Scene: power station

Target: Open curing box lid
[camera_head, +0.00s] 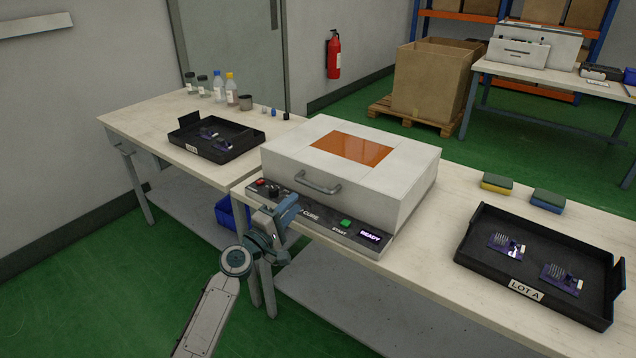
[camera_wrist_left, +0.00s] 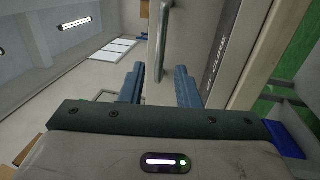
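The curing box (camera_head: 405,195) is a light grey box on the bench, with an orange window (camera_head: 350,149) in its lid (camera_head: 315,128). The lid is down. A metal bar handle (camera_head: 318,183) is on its front, above a dark control panel (camera_head: 330,225) with a lit READY display. My left gripper (camera_head: 288,208) is in front of the panel, below and left of the handle. In the left wrist view its blue fingers (camera_wrist_left: 158,76) are apart, and the handle (camera_wrist_left: 162,40) shows between them, farther out. I cannot tell the remaining gap. My right gripper is not in view.
A black tray (camera_head: 476,232) marked LOT A with purple boards lies right of the box. Another black tray (camera_head: 245,146) lies left. Two sponges (camera_head: 497,183) and several small bottles (camera_head: 218,90) stand on the bench. The bench top behind the right tray is partly clear.

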